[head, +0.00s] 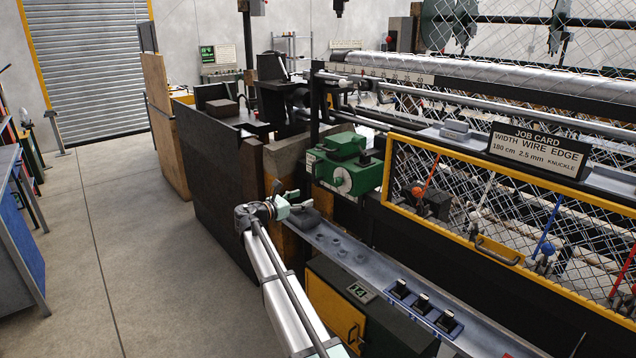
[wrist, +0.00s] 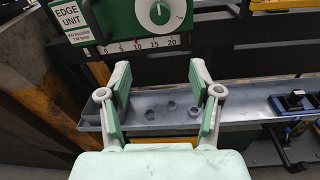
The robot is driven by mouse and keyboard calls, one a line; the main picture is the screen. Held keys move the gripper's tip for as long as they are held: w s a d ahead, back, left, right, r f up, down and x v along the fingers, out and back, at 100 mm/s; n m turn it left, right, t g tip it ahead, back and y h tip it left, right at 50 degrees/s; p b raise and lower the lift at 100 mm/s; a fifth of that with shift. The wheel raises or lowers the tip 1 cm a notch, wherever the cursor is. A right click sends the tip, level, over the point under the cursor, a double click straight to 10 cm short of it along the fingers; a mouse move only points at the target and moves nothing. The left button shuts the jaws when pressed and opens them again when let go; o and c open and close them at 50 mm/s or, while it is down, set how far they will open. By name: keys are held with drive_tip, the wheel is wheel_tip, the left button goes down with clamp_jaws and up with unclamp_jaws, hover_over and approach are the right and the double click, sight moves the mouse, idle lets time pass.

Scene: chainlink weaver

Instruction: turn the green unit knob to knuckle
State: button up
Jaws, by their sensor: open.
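The green edge unit (head: 346,163) is mounted on the machine's near side, left of the yellow-framed mesh guard. The knob's setting label is not readable. My gripper (head: 284,207) is below and left of the unit in the head view. In the wrist view my gripper (wrist: 161,92) is open and empty, its fingers apart below the knob, not touching it.
The job card (head: 538,150) reads 180 cm, 2.5 mm, knuckle. Open floor (head: 120,240) lies left.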

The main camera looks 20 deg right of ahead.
sight(335, 182)
drive_tip(key=w+d+n+p, duration=0.1)
drive_tip(key=w+d, duration=0.1)
drive_tip(key=d, duration=0.3)
drive_tip(key=w+d+n+p, duration=0.1)
drive_tip(key=w+d+p, duration=0.1)
drive_tip(key=d, duration=0.4)
drive_tip(key=w+d+r+n+p, duration=0.1)
drive_tip(key=w+d+p, duration=0.1)
drive_tip(key=d, duration=0.3)
drive_tip(key=shift+w+d, duration=0.15)
drive_tip(key=c, duration=1.2)
